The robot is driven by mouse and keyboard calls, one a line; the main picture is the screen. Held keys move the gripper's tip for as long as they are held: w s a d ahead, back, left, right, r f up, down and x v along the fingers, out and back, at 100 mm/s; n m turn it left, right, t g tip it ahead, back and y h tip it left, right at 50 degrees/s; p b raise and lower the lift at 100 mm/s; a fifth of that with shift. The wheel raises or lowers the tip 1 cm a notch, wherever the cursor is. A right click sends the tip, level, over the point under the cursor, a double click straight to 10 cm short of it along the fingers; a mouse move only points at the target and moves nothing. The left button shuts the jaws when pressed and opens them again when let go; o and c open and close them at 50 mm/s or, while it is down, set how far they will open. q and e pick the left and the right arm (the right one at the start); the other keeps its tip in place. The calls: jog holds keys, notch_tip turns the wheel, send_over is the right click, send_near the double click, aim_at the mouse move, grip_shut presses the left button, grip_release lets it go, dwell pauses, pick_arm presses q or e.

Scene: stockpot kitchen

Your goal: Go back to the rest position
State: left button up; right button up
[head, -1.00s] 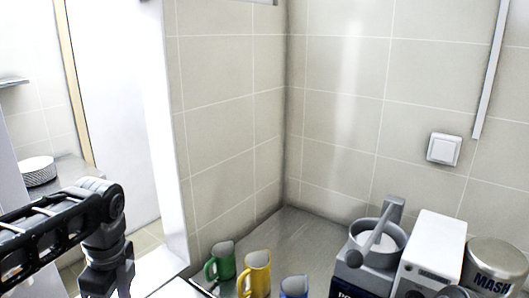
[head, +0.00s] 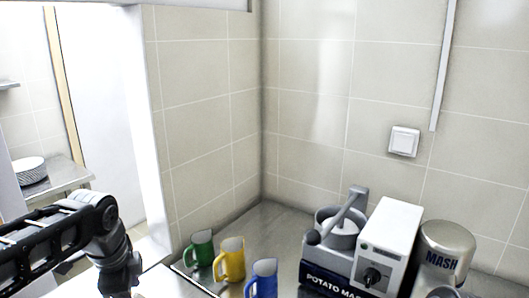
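My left arm comes in from the left edge. Its dark forearm and grey wrist reach down to the bottom edge, left of the mugs and apart from them. The fingers of my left gripper are below the picture. My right gripper does not show. A grey rounded part at the bottom right edge may belong to my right arm; I cannot tell.
A green mug (head: 201,256), a yellow mug (head: 232,261) and a blue mug (head: 263,279) stand on the metal counter (head: 275,226). The potato masher machine (head: 379,252) and a MASH canister (head: 444,247) stand to the right. Stacked plates (head: 29,170) are at the far left.

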pick_arm(q)
jog(key=w+d+f+n+t+h, duration=0.25)
jog(key=w+d+f+n, duration=0.3)
jog(key=d+f, duration=0.4)
jog(key=s+d+f+n+h, duration=0.1)
jog(key=d+f+n, duration=0.45)
jog(key=f, duration=0.75)
jog(key=s+d+f+n+g, duration=0.2)
jog(key=s+f, duration=0.8)
jog(key=s, duration=0.2)
jog(key=s+d+f+n+g, duration=0.3)
jog(key=s+f, duration=0.8)
jog(key=s, duration=0.2)
jog(key=shift+s+d+h, duration=0.2)
jog(key=shift+d+h, duration=0.05)
jog(key=shift+h, duration=0.2)
